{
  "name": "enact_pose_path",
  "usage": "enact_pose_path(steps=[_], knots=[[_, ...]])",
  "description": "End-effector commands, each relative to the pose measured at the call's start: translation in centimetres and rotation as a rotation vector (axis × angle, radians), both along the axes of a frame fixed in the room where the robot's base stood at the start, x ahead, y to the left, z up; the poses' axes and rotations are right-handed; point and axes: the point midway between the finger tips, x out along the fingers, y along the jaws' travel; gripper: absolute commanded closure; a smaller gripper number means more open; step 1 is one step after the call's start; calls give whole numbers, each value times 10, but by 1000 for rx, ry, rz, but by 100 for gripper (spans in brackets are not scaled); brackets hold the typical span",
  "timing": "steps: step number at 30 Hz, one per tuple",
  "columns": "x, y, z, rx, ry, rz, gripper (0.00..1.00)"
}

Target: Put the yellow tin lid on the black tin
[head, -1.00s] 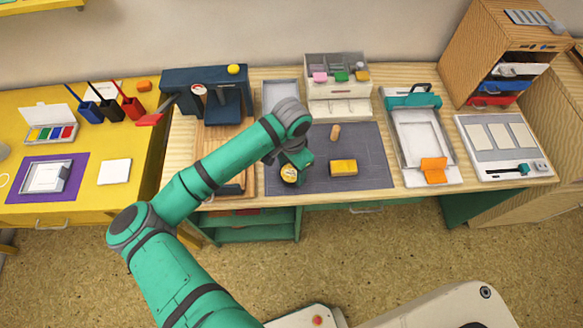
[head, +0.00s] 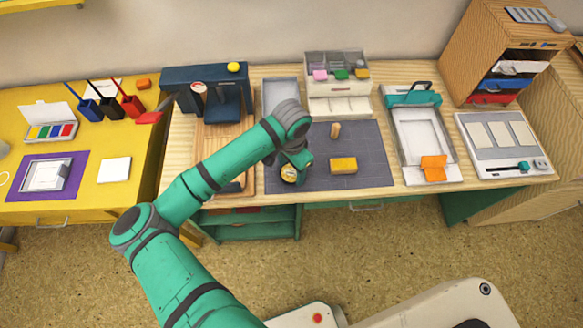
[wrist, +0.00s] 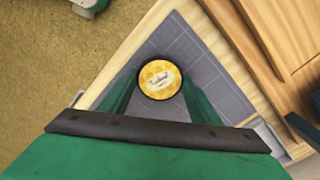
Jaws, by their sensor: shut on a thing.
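The yellow tin lid (wrist: 160,79) is round, with a pale printed label, and sits between the fingertips of my gripper (wrist: 159,85) in the wrist view. My gripper is shut on it. A black ring shows all around the lid's yellow face. I cannot tell whether this is the lid's own rim or the black tin under it. In the head view the lid (head: 289,173) shows small at the gripper's tip, over the left front part of the grey mat (head: 375,177). The black tin does not show clearly apart from it.
On the mat, a yellow block (head: 343,165) lies right of my gripper and a small wooden piece (head: 335,130) stands behind it. A wooden board (head: 212,145) lies to the left, and a white tray (head: 424,135) to the right. The mat's right part is clear.

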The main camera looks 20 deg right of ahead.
Motion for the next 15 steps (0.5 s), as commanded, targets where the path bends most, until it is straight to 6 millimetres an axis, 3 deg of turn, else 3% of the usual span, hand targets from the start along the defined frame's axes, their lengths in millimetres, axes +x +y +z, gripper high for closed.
enact_pose_path(steps=[10, 11, 12, 13, 15], knots=[[0, 0, -4, 0, 0, 0, 65], [0, 0, -4, 0, 0, 0, 39], [0, 0, -4, 0, 0, 0, 29], [0, 0, -4, 0, 0, 0, 22], [0, 0, -4, 0, 0, 0, 22]])
